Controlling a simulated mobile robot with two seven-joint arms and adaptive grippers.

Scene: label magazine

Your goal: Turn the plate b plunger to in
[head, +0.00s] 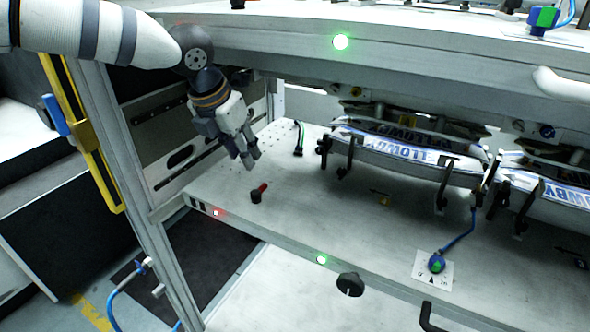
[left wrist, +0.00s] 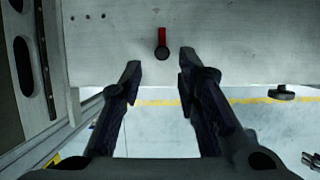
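A small black knob with a red handle (head: 258,193) stands on the grey shelf (head: 340,215) near its left front edge. It shows in the left wrist view as a black knob with a red bar (left wrist: 162,45). I cannot tell from the pictures which one is the plate b plunger. My left gripper (head: 250,163) is open and empty, above and behind the red-handled knob. In the left wrist view the knob appears beyond and between its fingertips (left wrist: 160,66). My right gripper is not visible.
Magazines with printed labels (head: 405,148) stand on black brackets at the back right. An upright post (head: 110,160) rises at the left, and an upper deck (head: 400,40) overhangs. The shelf's middle is mostly clear.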

